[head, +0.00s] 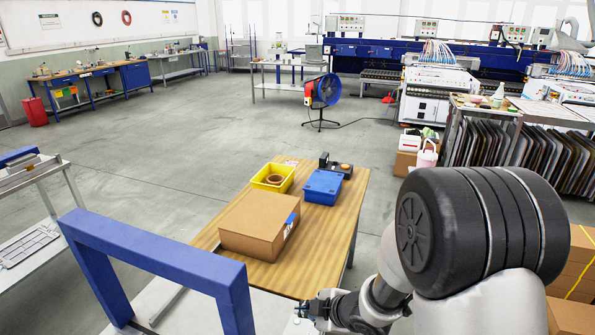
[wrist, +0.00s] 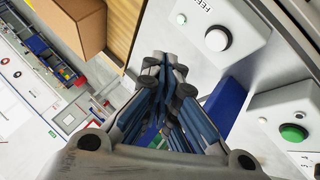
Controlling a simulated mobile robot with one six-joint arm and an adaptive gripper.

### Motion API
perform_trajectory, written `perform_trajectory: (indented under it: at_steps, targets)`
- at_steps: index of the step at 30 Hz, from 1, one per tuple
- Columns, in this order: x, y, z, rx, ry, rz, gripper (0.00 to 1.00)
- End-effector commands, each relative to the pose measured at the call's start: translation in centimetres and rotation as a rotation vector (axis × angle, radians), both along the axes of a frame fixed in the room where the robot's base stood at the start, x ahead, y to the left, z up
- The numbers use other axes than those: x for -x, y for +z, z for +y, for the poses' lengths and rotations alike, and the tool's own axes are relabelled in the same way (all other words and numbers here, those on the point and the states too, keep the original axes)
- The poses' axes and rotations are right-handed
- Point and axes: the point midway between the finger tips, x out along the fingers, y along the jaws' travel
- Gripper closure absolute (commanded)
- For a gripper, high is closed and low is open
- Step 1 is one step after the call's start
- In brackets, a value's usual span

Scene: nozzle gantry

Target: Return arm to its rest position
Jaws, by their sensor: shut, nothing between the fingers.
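My gripper (head: 312,309) shows in the head view at the bottom, just left of my wrist and near the front edge of the wooden table. In the wrist view my gripper (wrist: 172,75) fills the middle, its fingers brought together with nothing between them. My arm's large dark joint covers the right part of the head view and hides what lies behind it.
A blue frame (head: 165,258) stands at the front left. The wooden table (head: 345,195) carries a cardboard box (head: 255,222), a yellow bin (head: 273,178) and a blue bin (head: 323,187). Panels with a white button (wrist: 217,40) and green button (wrist: 293,132) lie close right of the gripper.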

Motion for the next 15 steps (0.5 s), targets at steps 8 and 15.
perform_trajectory:
  at_steps: [8,15]
  targets:
    - [1.3,11.7,-10.0,0.07,-0.556,0.015,1.0]
    - [10.1,18.3,-14.7,-0.048,-1.008,0.139,1.0]
